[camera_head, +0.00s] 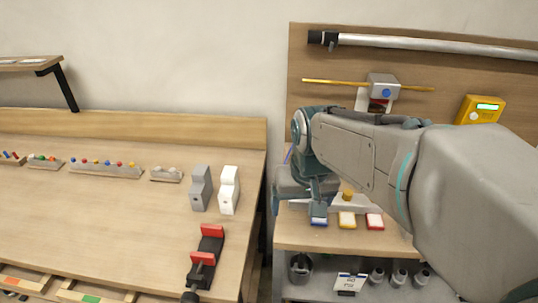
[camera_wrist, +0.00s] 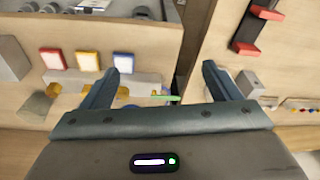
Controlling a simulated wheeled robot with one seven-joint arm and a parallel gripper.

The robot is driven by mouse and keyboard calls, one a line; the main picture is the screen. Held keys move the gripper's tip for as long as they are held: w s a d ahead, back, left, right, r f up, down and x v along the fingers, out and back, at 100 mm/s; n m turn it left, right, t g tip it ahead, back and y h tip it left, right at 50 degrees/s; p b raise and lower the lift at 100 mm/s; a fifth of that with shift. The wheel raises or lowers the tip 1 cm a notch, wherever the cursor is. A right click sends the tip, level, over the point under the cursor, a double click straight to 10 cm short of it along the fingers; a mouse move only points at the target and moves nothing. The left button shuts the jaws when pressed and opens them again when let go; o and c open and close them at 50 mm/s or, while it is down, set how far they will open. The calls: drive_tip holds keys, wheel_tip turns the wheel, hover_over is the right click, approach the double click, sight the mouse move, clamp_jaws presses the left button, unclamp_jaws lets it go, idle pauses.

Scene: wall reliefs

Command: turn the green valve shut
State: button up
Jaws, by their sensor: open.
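A thin green strip (camera_wrist: 158,97), likely the green valve's handle, shows in the wrist view between my two fingers. It lies roughly level across the picture, near a pale bracket with brass-coloured fittings (camera_wrist: 88,88). Whether a finger touches it cannot be told. My gripper (camera_wrist: 160,70) is open, one finger on each side of the strip. In the head view my arm hides the green part; only a brass fitting (camera_head: 347,195) shows beside my wrist. Blue (camera_wrist: 124,62), yellow (camera_wrist: 87,61) and red (camera_wrist: 53,60) tags stand along the bracket.
A workbench (camera_head: 100,215) on the left holds a grey block (camera_head: 201,190), a white block (camera_head: 229,192) and a red-and-black clamp (camera_head: 208,250). A gap separates it from the panel bench. A yellow meter (camera_head: 480,110) and a metal tube (camera_head: 430,44) are on the panel.

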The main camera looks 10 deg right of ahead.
drive_tip(key=w+d+r+m+g+p, duration=0.1)
drive_tip(key=w+r+p, duration=0.15)
drive_tip(key=w, duration=0.45)
drive_tip(key=w+r+m+g+p, duration=0.1)
drive_tip(key=w+r+p, duration=0.15)
drive_tip(key=w, duration=0.55)
wheel_tip(320, 180, down, 13)
drive_tip(key=shift+f, duration=0.1)
drive_tip(key=shift+w, duration=0.1)
drive_tip(key=c, duration=1)
